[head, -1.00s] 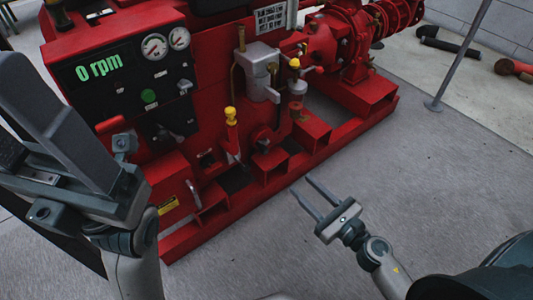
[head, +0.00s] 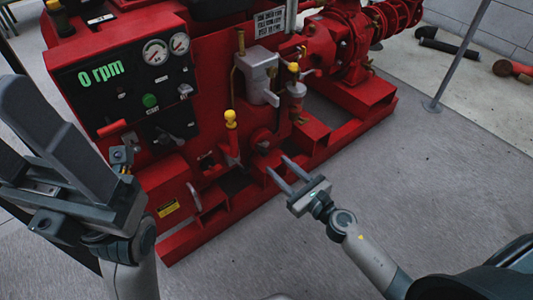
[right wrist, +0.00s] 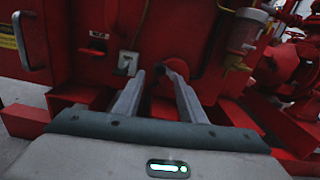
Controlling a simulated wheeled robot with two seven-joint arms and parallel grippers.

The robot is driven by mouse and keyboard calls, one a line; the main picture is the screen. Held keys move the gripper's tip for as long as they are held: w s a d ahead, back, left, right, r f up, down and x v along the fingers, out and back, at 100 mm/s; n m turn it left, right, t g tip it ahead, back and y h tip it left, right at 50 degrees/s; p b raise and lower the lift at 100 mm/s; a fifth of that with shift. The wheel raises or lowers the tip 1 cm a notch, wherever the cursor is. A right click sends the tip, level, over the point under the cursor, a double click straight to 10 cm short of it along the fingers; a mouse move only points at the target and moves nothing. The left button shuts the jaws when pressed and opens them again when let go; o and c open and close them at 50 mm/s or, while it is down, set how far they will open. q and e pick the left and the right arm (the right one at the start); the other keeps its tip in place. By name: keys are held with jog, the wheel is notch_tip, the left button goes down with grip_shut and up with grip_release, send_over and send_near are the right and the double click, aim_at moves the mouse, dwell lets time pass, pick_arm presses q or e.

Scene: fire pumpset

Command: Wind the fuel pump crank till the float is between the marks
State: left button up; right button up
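The red pumpset's fuel side shows in the head view, with a grey fuel pump body (head: 259,76) and a small clear bowl (head: 296,89) to its right. The bowl also shows in the right wrist view (right wrist: 246,35). The float and its marks are too small to make out. A yellow-knobbed lever (head: 231,119) stands left of the pump; I cannot tell which part is the crank. My right gripper (head: 277,166) is open and empty, below and in front of the pump. My left gripper (head: 45,120) is close to the camera at the left; its finger gap is unclear.
The control panel (head: 120,88) reads 0 rpm. The red base frame (head: 215,215) juts out below the pump. A second yellow knob (head: 293,67) sits near the bowl. A grey post (head: 462,55) stands at the right. The floor in front is clear.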

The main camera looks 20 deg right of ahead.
jog(key=x, duration=0.7)
jog(key=shift+c, duration=0.2)
grip_shut()
